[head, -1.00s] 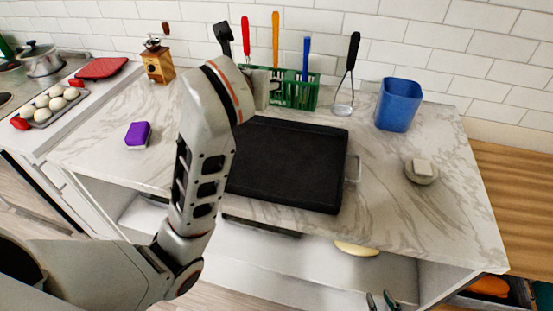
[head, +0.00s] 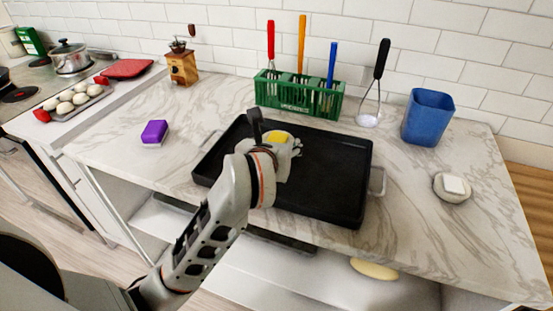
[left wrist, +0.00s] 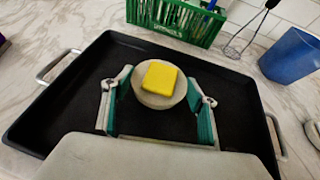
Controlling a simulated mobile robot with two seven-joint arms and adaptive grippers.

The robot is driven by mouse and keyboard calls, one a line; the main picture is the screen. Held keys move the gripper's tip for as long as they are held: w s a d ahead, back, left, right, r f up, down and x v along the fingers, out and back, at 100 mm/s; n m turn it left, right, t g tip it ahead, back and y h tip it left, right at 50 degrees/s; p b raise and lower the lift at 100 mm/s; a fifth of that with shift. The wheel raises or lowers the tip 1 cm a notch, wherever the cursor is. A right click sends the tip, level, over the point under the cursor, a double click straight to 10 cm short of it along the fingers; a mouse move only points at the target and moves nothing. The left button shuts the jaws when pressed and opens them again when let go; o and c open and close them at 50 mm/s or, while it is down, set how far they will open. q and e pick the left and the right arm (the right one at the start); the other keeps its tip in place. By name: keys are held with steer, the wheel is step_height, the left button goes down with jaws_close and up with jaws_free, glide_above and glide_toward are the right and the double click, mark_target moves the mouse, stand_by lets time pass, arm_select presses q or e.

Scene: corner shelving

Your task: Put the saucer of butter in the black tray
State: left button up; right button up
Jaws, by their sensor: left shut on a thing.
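The yellow butter (head: 278,137) sits on a small pale saucer, partly hidden by my gripper in the head view. In the left wrist view the round saucer (left wrist: 155,102) lies between the two fingers, with the square butter (left wrist: 160,76) on top. My left gripper (head: 281,146) is shut on the saucer, over the middle of the black tray (head: 335,178). The tray also fills much of the left wrist view (left wrist: 60,115). I cannot tell whether the saucer touches the tray floor. My right gripper is not in view.
A green utensil rack (head: 299,95) stands just behind the tray. A blue cup (head: 427,117) and another saucer with a white block (head: 453,188) are at the right. A purple sponge (head: 154,132) lies at the left. The tray's right part is clear.

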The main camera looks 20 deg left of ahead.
arm_select(q)
step_height(320, 180, down, 4)
steer(key=shift+r+b, duration=0.25)
steer(key=shift+b, duration=0.25)
steer(key=shift+f, duration=0.3)
steer(key=shift+f, duration=0.2)
steer(key=o, duration=1.4)
steer(key=shift+o, duration=0.3)
